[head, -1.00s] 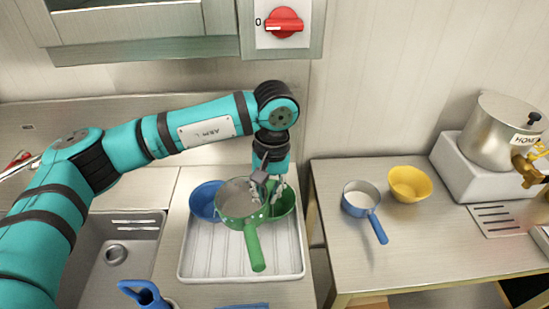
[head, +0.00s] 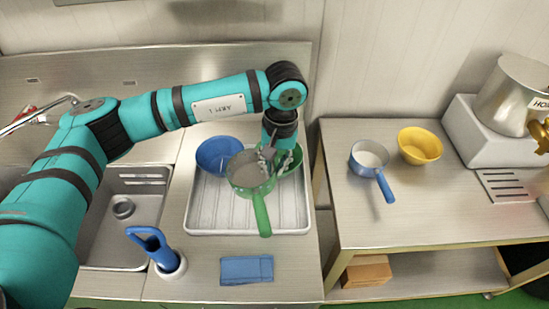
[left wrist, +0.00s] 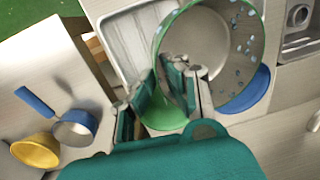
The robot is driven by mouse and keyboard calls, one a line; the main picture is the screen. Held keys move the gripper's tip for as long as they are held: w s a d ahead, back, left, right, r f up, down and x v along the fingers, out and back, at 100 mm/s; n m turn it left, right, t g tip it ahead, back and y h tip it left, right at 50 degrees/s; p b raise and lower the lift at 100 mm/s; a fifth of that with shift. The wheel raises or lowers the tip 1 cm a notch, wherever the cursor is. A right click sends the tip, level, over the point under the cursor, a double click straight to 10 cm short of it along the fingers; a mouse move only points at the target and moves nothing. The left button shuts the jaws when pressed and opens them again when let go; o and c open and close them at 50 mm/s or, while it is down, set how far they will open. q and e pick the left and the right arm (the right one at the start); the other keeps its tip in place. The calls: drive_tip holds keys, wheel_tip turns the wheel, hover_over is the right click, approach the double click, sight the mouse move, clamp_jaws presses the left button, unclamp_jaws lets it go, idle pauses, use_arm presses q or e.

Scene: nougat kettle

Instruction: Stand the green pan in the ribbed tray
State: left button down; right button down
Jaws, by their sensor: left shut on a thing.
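The green pan (head: 262,215) is over the ribbed tray (head: 208,220), its bowl to the back and its handle pointing forward across the tray's front edge. My left gripper (head: 277,160) is shut on the pan's side wall; in the left wrist view the fingers (left wrist: 163,98) straddle the wall of the speckled pan (left wrist: 215,40). I cannot tell whether the pan's base touches the tray. A blue bowl (head: 212,157) is behind the pan at left and a green bowl (head: 296,158) at right, both partly hidden. My right gripper is not in view.
A sink (head: 105,235) lies left of the tray. A blue-handled tool in a white holder (head: 168,268) and a blue cloth (head: 247,270) are in front. A blue pan (head: 368,158) and yellow bowl (head: 419,146) stand on the right table. The tray's front part is mostly bare.

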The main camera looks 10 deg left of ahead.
use_arm(q)
drive_tip(key=shift+f+b, duration=1.95)
drive_tip(key=shift+f, duration=3.95)
drive_tip(key=shift+b, duration=0.4)
drive_tip(key=shift+f+b, duration=0.6)
drive_tip(key=shift+b, duration=0.2)
drive_tip(key=shift+s+f, duration=0.2)
drive_tip(key=shift+f, duration=0.1)
drive_tip(key=c, duration=1.6)
unclamp_jaws()
drive_tip(key=shift+c, duration=0.2)
drive_tip(key=o, duration=0.3)
drive_tip(key=shift+w, duration=0.25)
